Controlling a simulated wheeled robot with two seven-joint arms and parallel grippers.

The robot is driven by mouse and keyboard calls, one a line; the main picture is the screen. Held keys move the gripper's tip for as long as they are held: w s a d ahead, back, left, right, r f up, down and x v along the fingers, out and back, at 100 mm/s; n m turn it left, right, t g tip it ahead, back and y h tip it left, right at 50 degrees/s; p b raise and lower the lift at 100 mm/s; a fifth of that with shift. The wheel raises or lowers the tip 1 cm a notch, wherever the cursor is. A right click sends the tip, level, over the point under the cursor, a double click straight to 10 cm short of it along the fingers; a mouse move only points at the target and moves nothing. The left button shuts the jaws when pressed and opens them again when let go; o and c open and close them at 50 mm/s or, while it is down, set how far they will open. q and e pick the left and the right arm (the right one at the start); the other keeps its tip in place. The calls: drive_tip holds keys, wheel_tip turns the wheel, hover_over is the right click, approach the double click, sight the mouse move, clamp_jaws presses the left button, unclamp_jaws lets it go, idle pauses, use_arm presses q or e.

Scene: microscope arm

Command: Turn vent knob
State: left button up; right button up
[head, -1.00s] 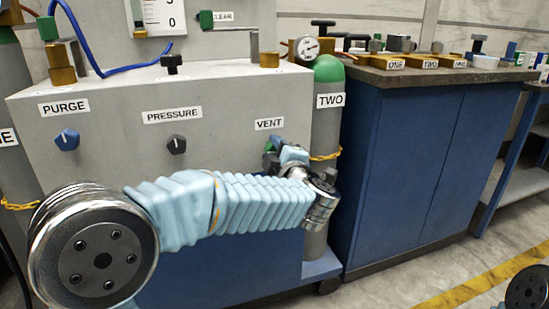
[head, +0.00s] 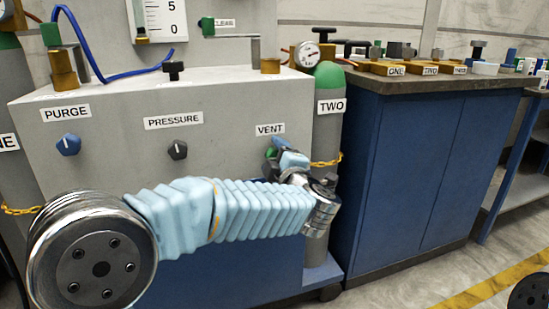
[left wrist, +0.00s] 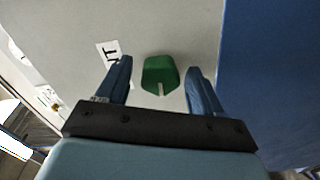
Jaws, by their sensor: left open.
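The vent knob is green with a pale pointer line. It shows in the left wrist view (left wrist: 160,75) on the grey panel, between the two blue fingers of my left gripper (left wrist: 161,88). The fingers stand apart on either side of it, with a gap on both sides. In the head view my left gripper (head: 284,157) is at the panel just below the VENT label (head: 270,129). The knob is mostly hidden there behind the gripper, with a bit of green showing. My right gripper is not in view.
The blue purge knob (head: 68,145) and the dark pressure knob (head: 177,150) sit further left on the panel. A green-topped cylinder (head: 327,90) marked TWO stands just right of my left gripper. A blue cabinet (head: 410,165) stands beyond it.

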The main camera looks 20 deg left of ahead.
use_arm(q)
drive_tip(key=v, duration=1.3)
drive_tip(key=shift+s+d+p, duration=0.25)
drive_tip(key=shift+s+p, duration=0.05)
drive_tip(key=shift+p, duration=0.1)
